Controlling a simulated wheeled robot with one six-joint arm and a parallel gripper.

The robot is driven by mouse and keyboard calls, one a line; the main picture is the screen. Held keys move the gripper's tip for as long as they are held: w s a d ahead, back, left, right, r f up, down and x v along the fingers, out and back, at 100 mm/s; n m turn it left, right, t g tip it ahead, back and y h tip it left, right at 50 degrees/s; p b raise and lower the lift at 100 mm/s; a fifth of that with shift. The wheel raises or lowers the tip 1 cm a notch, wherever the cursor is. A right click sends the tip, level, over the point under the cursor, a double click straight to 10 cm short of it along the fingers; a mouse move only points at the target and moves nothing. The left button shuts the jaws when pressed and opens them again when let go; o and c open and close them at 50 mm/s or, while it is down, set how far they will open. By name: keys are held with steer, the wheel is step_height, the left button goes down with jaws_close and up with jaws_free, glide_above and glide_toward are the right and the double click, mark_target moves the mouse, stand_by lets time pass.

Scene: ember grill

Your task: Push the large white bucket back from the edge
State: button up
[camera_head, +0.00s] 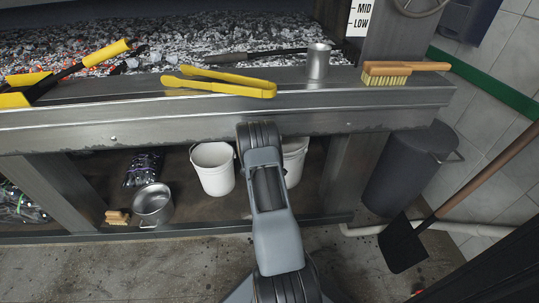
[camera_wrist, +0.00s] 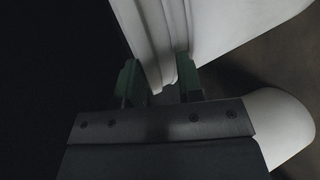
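Two white buckets stand on the lower shelf in the head view. The left bucket (camera_head: 212,170) is upright near the shelf's front. The right bucket (camera_head: 294,160) is partly hidden behind my arm, so I cannot compare their sizes well. In the wrist view, a ridged white bucket (camera_wrist: 235,22) fills the top, its rim close to and partly between the fingertips of my gripper (camera_wrist: 160,80). The fingers are apart; I cannot tell whether they touch the rim. My gripper is hidden in the head view. Another rounded white surface (camera_wrist: 287,125) shows at lower right.
The metal counter (camera_head: 330,100) overhangs the shelf. A steel pot (camera_head: 152,204), a small brush (camera_head: 117,217) and a wrapped bundle (camera_head: 142,170) are left of the buckets. A shelf post (camera_head: 345,170), dark bin (camera_head: 407,170) and shovel (camera_head: 403,245) are right.

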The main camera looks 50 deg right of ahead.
steer(key=shift+o, duration=0.8)
steer(key=shift+r, duration=0.15)
steer(key=p+v, duration=0.5)
steer(key=v, duration=0.8)
steer(key=shift+a, duration=0.3)
steer(key=shift+s, duration=0.2)
